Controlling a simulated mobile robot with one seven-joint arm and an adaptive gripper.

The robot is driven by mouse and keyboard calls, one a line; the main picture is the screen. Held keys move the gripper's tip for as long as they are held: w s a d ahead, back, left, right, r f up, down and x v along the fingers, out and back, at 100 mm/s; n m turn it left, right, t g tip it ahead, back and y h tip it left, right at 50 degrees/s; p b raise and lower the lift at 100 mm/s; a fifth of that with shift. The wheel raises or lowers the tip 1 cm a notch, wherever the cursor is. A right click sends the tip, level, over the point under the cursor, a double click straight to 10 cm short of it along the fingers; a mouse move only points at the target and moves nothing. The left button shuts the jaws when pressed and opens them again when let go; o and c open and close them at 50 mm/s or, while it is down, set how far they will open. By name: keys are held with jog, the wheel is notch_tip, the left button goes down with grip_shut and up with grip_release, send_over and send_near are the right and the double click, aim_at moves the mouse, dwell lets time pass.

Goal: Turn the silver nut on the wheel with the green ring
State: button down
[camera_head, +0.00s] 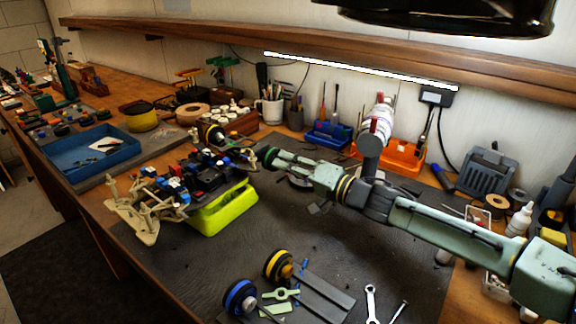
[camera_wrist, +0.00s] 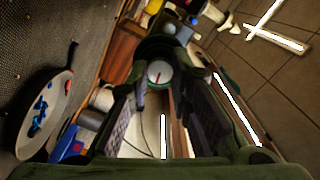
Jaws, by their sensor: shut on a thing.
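The car chassis (camera_head: 185,185) sits on a bright yellow-green stand (camera_head: 222,207). A dark wheel (camera_head: 268,157) with some green on it is at the chassis's right end, directly in front of my gripper (camera_head: 283,160). In the wrist view, a pale silver round nut (camera_wrist: 158,73) with a thin red mark lies between my two fingertips (camera_wrist: 161,84), and the dark wheel (camera_wrist: 165,48) is just beyond it. The fingers are closed in around the nut from both sides. The head view hides the nut behind the wheel and fingers.
Two loose wheels, one with a yellow ring (camera_head: 278,265) and one with a blue ring (camera_head: 240,298), stand at the front. A wrench (camera_head: 371,303) lies near them. A blue tray (camera_head: 92,152) is at the left. The mat between is mostly clear. Tools and bins line the wall.

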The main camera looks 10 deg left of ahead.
jog(key=shift+m, duration=0.7)
jog(key=c, duration=1.4)
grip_release()
jog(key=shift+c, duration=0.2)
jog(key=shift+d, duration=0.1)
jog(key=v, duration=1.2)
jog(key=shift+f, duration=0.1)
